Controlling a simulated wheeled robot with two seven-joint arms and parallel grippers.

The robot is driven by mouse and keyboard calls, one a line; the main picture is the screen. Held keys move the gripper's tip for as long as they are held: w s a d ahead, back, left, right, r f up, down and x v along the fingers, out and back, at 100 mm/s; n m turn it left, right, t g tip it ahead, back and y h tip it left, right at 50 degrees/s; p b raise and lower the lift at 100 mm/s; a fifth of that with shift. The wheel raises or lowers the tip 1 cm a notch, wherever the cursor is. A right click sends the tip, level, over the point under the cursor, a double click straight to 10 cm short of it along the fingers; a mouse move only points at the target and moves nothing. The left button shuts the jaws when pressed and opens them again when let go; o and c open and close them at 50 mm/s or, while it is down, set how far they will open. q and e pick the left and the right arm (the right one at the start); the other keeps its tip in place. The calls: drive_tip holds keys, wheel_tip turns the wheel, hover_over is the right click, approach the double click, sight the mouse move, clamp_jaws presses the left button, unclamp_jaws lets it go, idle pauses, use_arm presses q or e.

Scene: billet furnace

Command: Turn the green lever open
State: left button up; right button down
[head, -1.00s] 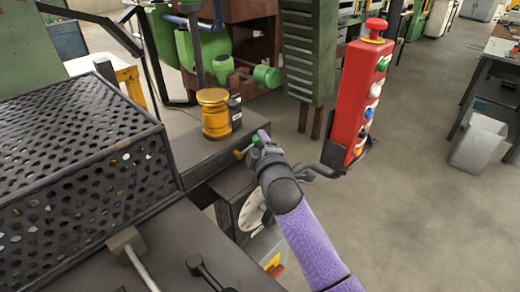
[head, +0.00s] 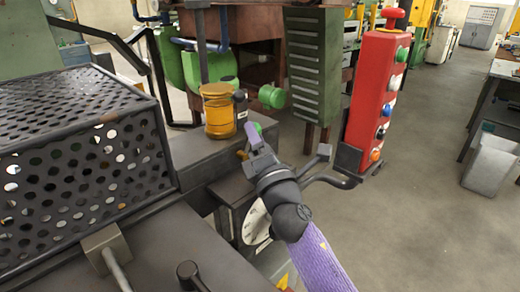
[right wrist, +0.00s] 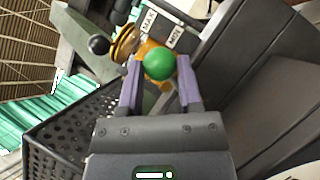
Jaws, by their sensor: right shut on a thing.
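The green lever shows as a round green knob (head: 257,127) by a yellow part, at the edge of the dark machine top. It also shows as a green ball (right wrist: 159,63) between the fingers in the right wrist view. My right gripper (head: 252,142) reaches it from the front right, its purple fingers on either side. It is shut on the lever, and its fingers hide part of the lever in the head view. The right wrist view shows the same gripper (right wrist: 160,84) with an orange-yellow part behind the ball. My left gripper is not in view.
An amber cup (head: 218,112) stands left of the lever. A perforated dark cage (head: 85,160) fills the left. A red button box (head: 376,95) on a bent arm stands close to the right of my gripper. Open floor (head: 425,185) lies right. A dark-knobbed handle (head: 190,272) is in front.

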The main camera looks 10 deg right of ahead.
drive_tip(key=n, duration=0.1)
drive_tip(key=n+y+b, duration=0.2)
drive_tip(key=shift+s+a+f, duration=0.2)
drive_tip(key=shift+s+a, duration=0.05)
drive_tip(key=shift+a, duration=0.1)
drive_tip(key=shift+s+a+n+y+b, duration=0.15)
drive_tip(key=shift+n+y+b, duration=0.25)
drive_tip(key=shift+n, duration=0.4)
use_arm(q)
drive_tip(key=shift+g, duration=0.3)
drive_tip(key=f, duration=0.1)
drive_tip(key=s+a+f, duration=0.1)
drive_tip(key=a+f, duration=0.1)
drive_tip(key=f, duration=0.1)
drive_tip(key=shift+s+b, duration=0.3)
use_arm(e)
drive_tip(key=shift+a+r+n+y, duration=0.2)
drive_tip(key=shift+n+y, duration=0.3)
drive_tip(key=shift+n, duration=0.2)
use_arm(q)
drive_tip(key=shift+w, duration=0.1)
use_arm(e)
drive_tip(key=shift+s, duration=0.1)
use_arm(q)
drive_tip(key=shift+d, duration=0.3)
